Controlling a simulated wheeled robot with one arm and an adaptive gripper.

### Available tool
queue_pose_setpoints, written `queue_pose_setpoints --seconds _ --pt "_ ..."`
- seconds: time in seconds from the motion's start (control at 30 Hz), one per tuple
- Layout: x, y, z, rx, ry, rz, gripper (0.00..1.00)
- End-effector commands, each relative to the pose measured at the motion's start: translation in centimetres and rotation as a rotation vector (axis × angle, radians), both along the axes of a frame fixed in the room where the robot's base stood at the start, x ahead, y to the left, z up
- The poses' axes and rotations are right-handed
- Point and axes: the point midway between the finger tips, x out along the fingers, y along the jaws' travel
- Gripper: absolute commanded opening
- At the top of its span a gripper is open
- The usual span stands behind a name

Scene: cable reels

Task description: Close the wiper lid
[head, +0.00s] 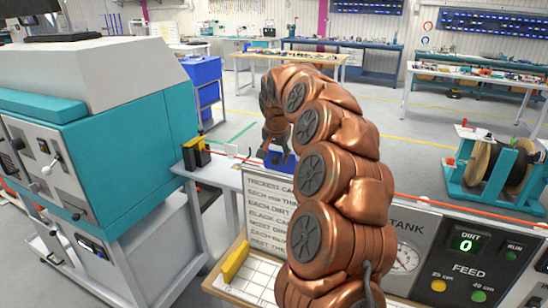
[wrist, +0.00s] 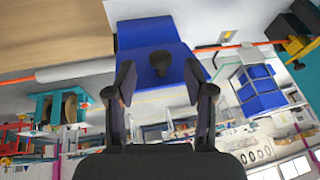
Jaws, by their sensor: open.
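The blue wiper (wrist: 145,32) is in the upper middle of the wrist view, with a blue flap bearing a black knob (wrist: 160,62). The flap looks like the lid and seems set at an angle to the wiper body; I cannot tell how far it stands open. My gripper (wrist: 158,78) is open, its two fingers on either side of the knob in the picture, with no clear contact. In the head view my gripper (head: 278,150) is at the blue wiper (head: 282,161), which is partly hidden by my arm.
An orange cable (head: 430,199) runs along the bench past a black and yellow fixture (head: 195,153). A panel (head: 468,262) reads DIRT 0. A cable reel (head: 497,165) stands in a teal frame at right. A teal and white machine (head: 105,120) fills the left. A yellow block (head: 235,261) lies in front.

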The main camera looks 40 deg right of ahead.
Motion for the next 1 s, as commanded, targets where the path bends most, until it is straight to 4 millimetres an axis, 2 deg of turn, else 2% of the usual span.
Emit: queue_pose_setpoints --seconds 0.2,0.5,1.0 --pt "0.9 -0.4 -2.4 0.001 0.004 0.003 0.53" --pt "1.1 -0.3 -2.8 0.000 0.002 0.004 0.53" --pt "1.1 -0.3 -2.7 0.000 0.002 0.005 0.01"
